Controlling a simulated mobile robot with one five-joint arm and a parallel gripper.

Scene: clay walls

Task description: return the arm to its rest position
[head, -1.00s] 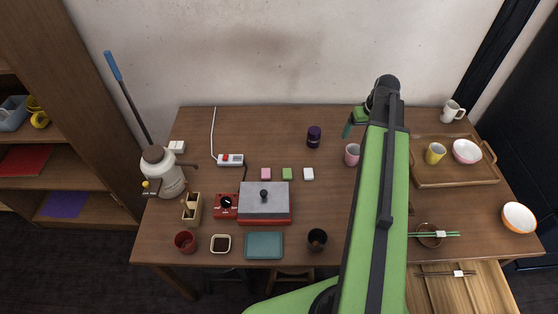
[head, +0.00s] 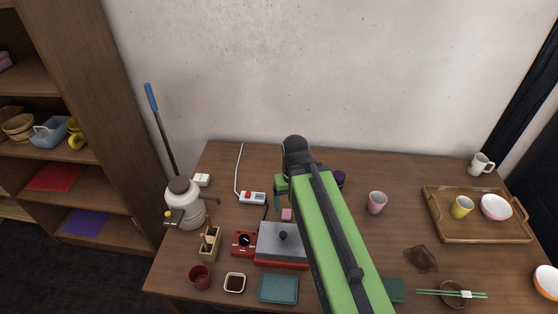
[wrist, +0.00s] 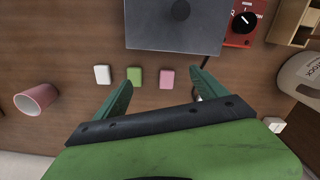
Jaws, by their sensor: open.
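My green arm reaches out over the wooden table (head: 370,225) in the head view. Its end hides part of the table behind it, and one finger of my gripper (head: 281,190) shows at its left side. In the wrist view my gripper (wrist: 158,92) has its two green fingers spread wide apart with nothing between them that they touch. A pink block (wrist: 167,78), a green block (wrist: 134,77) and a white block (wrist: 102,75) lie on the table beyond the fingertips. In the head view only the pink block (head: 286,214) shows beside my arm.
A grey-lidded red stove (head: 282,246), a white jug (head: 184,205) and a power strip (head: 252,198) stand to the left. A pink cup (head: 377,202), a brown leaf-like dish (head: 421,258) and a wooden tray (head: 440,236) are to the right. The wall rises behind the table.

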